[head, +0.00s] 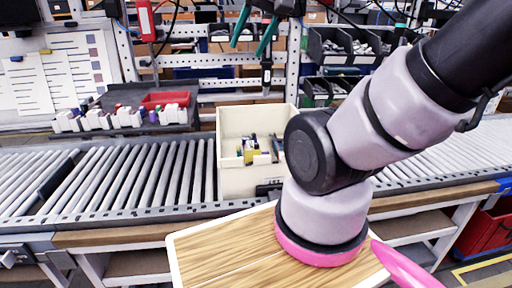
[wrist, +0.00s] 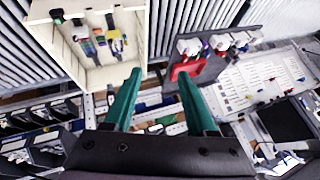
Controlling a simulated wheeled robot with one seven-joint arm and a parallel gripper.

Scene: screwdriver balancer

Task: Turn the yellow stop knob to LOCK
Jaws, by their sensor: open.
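I cannot make out a yellow stop knob or a LOCK mark in either view. A dark hanging tool (head: 267,76), perhaps the screwdriver, hangs upright in front of the rack in the head view. My gripper (head: 247,51) has two green fingers, spread apart with nothing between them. In the wrist view my gripper (wrist: 160,73) is also open and empty. The fingers point over the conveyor side. My arm hides part of the right side of the head view.
A cream crate (head: 229,180) with several small items stands on the roller conveyor (head: 120,175); it also shows in the wrist view (wrist: 52,50). A dark tray with a red bin (head: 165,100) and white holders is left of it. A red and white box (head: 147,20) hangs upper left.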

